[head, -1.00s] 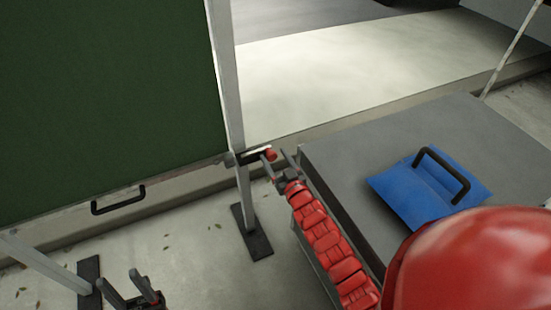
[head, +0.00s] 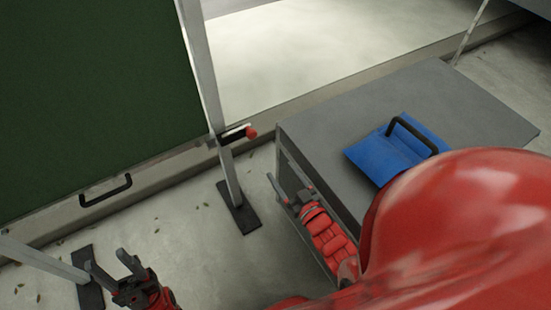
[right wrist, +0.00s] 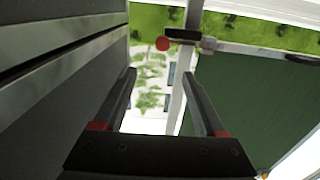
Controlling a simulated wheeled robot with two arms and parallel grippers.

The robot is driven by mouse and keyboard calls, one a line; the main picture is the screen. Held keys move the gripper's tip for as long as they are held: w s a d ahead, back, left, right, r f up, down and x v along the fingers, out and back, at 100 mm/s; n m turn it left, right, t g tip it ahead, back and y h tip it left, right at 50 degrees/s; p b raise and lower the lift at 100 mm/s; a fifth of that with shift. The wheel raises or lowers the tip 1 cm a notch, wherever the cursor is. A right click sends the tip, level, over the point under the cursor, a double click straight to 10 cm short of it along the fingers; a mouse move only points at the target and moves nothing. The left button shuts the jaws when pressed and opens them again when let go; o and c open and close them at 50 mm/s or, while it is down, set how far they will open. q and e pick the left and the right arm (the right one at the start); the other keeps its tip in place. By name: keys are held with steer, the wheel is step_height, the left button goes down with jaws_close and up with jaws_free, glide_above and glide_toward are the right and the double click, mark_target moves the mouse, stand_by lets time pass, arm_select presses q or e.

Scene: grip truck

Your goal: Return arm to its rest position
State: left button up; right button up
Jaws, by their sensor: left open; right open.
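My right gripper (head: 283,190) is open and empty beside the left side of the grey cabinet, below its top, in the head view. Its two fingers (right wrist: 160,108) stand apart in the right wrist view with nothing between them. My left gripper (head: 110,272) is open and empty at the lower left of the head view, above the floor. A black lever with a red knob (head: 251,133) sticks out from the metal post (head: 208,90) beyond my right gripper, apart from it. The red knob also shows in the right wrist view (right wrist: 162,43).
The grey cabinet (head: 330,110) stands at the right, with a blue object with a black handle (head: 390,158) on top. A green panel (head: 90,90) with a black handle (head: 105,190) fills the left. Open floor (head: 200,245) lies between my grippers.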

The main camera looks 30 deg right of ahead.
steer(key=shift+s, duration=0.3)
